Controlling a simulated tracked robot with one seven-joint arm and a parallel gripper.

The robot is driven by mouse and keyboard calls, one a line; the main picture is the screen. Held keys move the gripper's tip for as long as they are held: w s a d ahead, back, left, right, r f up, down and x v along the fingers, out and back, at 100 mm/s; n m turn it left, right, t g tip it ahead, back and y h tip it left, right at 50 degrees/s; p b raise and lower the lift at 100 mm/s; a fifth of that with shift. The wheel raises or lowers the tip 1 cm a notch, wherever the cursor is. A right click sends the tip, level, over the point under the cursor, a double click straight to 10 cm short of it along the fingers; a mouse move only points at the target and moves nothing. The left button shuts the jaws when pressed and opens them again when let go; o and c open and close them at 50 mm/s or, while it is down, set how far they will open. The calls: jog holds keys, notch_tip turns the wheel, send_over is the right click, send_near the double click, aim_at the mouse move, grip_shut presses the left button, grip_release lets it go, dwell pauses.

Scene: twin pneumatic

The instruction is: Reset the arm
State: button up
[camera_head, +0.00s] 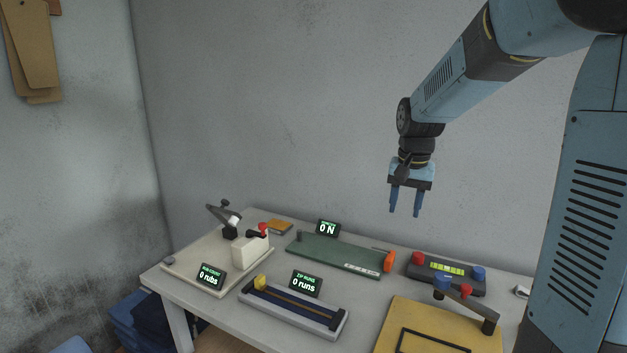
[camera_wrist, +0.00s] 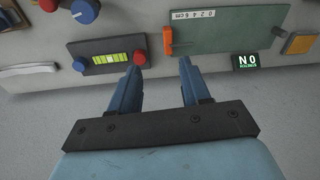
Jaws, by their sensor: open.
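My gripper (camera_head: 404,207) hangs in the air above the back part of the table, its fingers pointing down. The two blue fingers stand apart with nothing between them. In the wrist view my gripper (camera_wrist: 159,68) shows both fingers apart, with the table's back edge and its devices beyond the tips. My arm comes in from the upper right in the head view.
On the table (camera_head: 222,325) stand a green board (camera_head: 340,254) with an orange end piece, a dark box with knobs (camera_head: 447,270), a yellow board (camera_head: 415,316), a blue rail device (camera_head: 292,306) and a white-based lever device (camera_head: 190,260). Air around my gripper is clear.

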jog(key=s+r+n+t, duration=0.2)
jog(key=s+r, duration=0.1)
jog(key=s, duration=0.9)
jog(key=s+r+n+t, duration=0.2)
jog(key=s, duration=1)
jog(key=shift+r+n, duration=0.3)
jog(key=shift+r, duration=0.1)
